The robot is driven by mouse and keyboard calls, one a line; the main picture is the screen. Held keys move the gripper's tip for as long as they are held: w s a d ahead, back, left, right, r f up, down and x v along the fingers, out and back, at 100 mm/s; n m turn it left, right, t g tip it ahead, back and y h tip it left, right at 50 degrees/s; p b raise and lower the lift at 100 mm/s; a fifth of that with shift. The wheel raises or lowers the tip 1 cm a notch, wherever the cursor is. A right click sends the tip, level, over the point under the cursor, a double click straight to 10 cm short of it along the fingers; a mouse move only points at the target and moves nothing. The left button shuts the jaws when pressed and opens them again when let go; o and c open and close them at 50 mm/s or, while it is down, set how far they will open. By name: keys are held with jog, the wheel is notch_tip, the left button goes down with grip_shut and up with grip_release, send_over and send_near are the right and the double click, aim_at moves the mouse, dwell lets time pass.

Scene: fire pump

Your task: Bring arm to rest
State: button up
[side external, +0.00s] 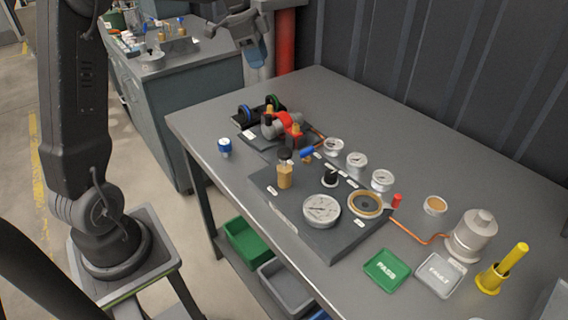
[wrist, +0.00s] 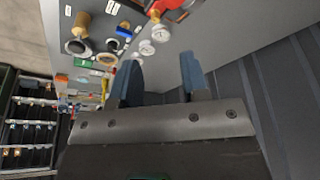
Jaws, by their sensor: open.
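My gripper (side external: 254,54) hangs in the air above and behind the far left corner of the grey workbench (side external: 240,165) in the side view. In the wrist view my gripper (wrist: 161,78) shows two blue fingers standing apart with nothing between them. The fire pump (side external: 283,126), red and grey, sits on the bench below and to the right of my gripper, well apart from it. My gripper touches nothing that I can see.
A dark panel with gauges (side external: 322,208) lies on the bench. Green (side external: 387,268) and grey (side external: 439,273) trays and a yellow post (side external: 503,268) stand at right. A second bench (side external: 190,60) is at back left. A ribbed wall (side external: 450,70) runs behind.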

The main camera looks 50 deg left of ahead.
jog(key=s+d+r+n+y, duration=0.1)
jog(key=s+d+r+n, duration=0.15)
jog(key=s+d, duration=0.4)
jog(key=s+d+f+n+t, duration=0.1)
jog(key=s+d+f+n, duration=0.1)
jog(key=s+d, duration=0.4)
jog(key=s+d+f+n+t+y, duration=0.1)
jog(key=s+d+f+n+t, duration=0.1)
jog(key=s+d+n, duration=0.2)
jog(key=s+d, duration=0.3)
jog(key=s, duration=0.4)
jog(key=shift+s+f+y, duration=0.2)
jog(key=shift+s+y, duration=0.1)
jog(key=shift+n, duration=0.25)
